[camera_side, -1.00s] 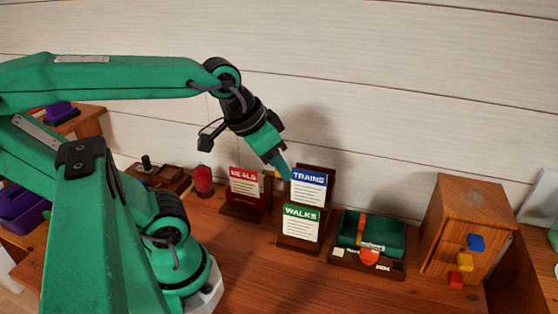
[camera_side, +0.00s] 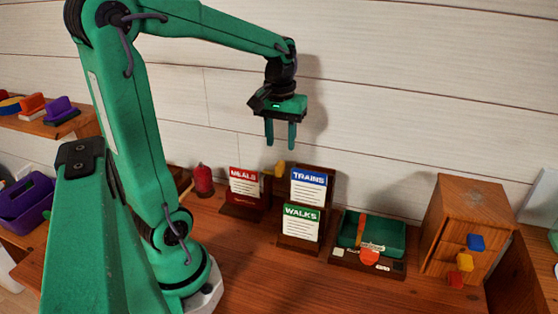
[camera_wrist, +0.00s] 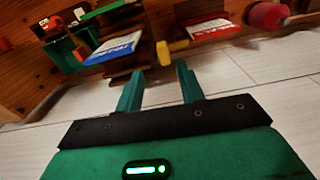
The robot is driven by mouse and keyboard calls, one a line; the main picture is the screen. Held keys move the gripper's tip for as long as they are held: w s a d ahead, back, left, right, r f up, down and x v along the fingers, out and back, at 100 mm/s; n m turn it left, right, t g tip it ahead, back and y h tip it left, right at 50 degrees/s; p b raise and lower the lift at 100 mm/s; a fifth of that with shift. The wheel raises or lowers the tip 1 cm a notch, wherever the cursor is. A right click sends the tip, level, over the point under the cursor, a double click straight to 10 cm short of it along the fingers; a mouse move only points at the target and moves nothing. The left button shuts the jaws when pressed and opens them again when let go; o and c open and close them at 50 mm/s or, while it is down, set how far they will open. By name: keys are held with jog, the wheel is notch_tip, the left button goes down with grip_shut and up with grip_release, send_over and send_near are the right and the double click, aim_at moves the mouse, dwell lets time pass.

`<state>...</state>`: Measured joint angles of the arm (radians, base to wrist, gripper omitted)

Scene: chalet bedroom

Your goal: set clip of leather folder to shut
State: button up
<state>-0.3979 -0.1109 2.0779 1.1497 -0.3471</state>
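What looks like the leather folder is a dark green open piece (camera_side: 391,236) on a brown wooden base, right of the cards in the side view. An orange strip (camera_side: 361,229) stands upright on it, and a rounded orange-red piece (camera_side: 369,257) sits at its front between small pale labels. I cannot tell which piece is the clip. The green piece also shows at the upper left of the wrist view (camera_wrist: 65,54). My gripper (camera_side: 280,140) hangs above and left of it, fingers pointing down. The fingers (camera_wrist: 160,88) are apart with nothing between them.
Card stands with TRAINS (camera_side: 309,187), WALKS (camera_side: 301,224) and MEALS (camera_side: 243,184) stand below my gripper, left of the folder. A yellow piece (camera_side: 279,169) is behind them. A wooden cabinet (camera_side: 452,226) with coloured knobs stands close on the right. The front desk is clear.

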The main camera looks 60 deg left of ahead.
aim_at(280, 163)
jog(key=shift+w+a+f, duration=0.1)
jog(key=shift+a+f, duration=0.1)
jog(key=shift+a, duration=0.3)
jog(key=shift+f, duration=0.1)
jog(key=shift+f, duration=3.8)
jog(key=shift+c, duration=0.5)
grip_shut()
